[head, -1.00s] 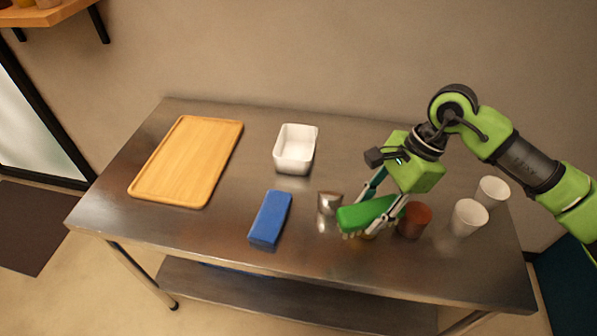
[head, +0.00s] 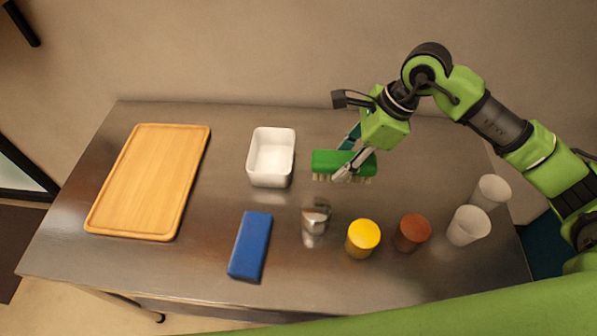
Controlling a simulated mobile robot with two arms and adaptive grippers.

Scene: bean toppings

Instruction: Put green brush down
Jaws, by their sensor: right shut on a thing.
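The green brush (head: 328,160) has a green block back and pale bristles that point down. My right gripper (head: 347,168) is shut on it and holds it to the right of the white tub, behind the metal cup. The brush looks to be above the table, but its exact height is hard to tell. The steel table (head: 205,265) lies beneath. My left gripper does not show.
A white tub (head: 289,170), a metal cup (head: 316,214), a yellow-topped jar (head: 363,236), a brown-red jar (head: 412,232) and two white cups (head: 468,226) stand around. A blue block (head: 250,246) and a wooden board (head: 150,182) lie left. The back right of the table is clear.

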